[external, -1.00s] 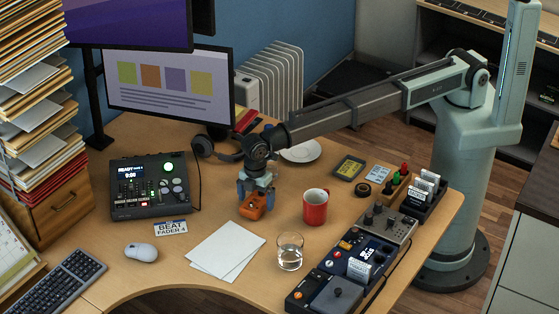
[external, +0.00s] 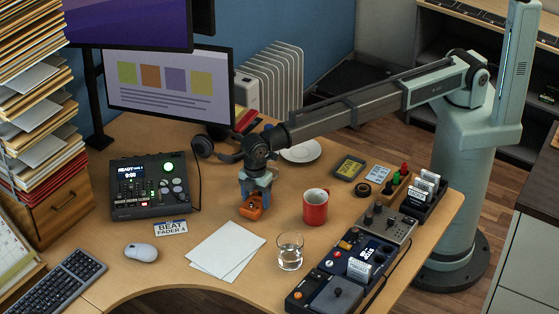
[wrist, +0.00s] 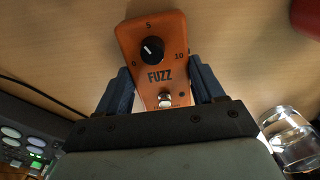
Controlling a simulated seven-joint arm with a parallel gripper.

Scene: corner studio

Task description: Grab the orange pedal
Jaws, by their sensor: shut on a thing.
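The orange pedal (external: 252,208) rests on the wooden desk, left of the red mug. In the wrist view the pedal (wrist: 152,62) shows a black knob, the word FUZZ and a silver footswitch. My gripper (external: 255,196) points down over it. In the wrist view the two dark blue fingers of my gripper (wrist: 160,92) lie against the pedal's left and right sides, shut on it. The pedal's near end is hidden behind the gripper body.
The red mug (external: 315,207) and a water glass (external: 289,251) stand to the right. White papers (external: 226,250) lie in front. A control box (external: 152,187) stands to the left, a plate (external: 300,151) behind. Several other pedals line the desk's right side.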

